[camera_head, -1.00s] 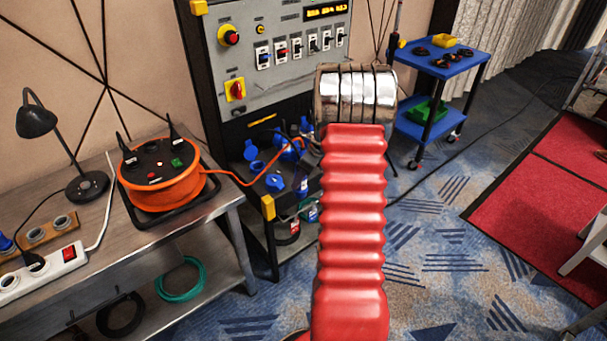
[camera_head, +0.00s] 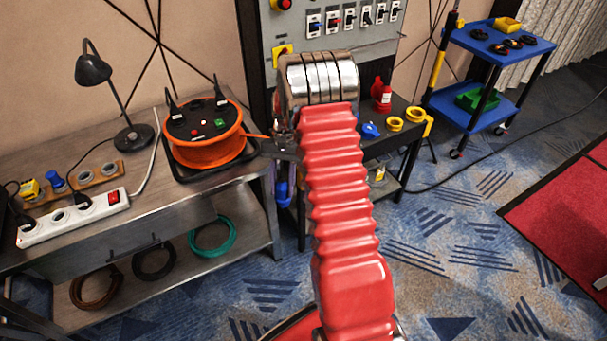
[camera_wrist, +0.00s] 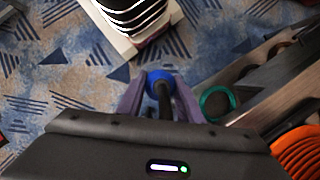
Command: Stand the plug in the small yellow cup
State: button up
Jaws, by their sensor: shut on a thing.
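My gripper (camera_wrist: 160,98) is shut on a blue plug with a black body (camera_wrist: 160,78), held between its purple fingers in the wrist view. In the head view my gripper is mostly hidden behind my red arm; a blue part (camera_head: 283,192) hangs below the wrist, beside the right end of the grey workbench. Two round yellow cup-like pieces, one at the front (camera_head: 395,124) and one behind it (camera_head: 416,114), stand on the dark bench to the right of my arm. I cannot tell which is the small yellow cup.
The grey workbench (camera_head: 185,200) carries an orange cable reel (camera_head: 205,150), a lamp (camera_head: 95,70) and a white power strip (camera_head: 72,217). A red bottle (camera_head: 381,95) and a blue piece (camera_head: 370,130) share the dark bench. A blue cart (camera_head: 500,65) stands behind, right.

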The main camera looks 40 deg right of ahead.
jog(key=a+f+n+g+h, duration=0.1)
jog(key=a+n, duration=0.8)
jog(key=a, duration=0.9)
jog(key=shift+a+f+h, duration=0.15)
jog(key=shift+f+h, duration=0.45)
jog(key=shift+h, duration=0.6)
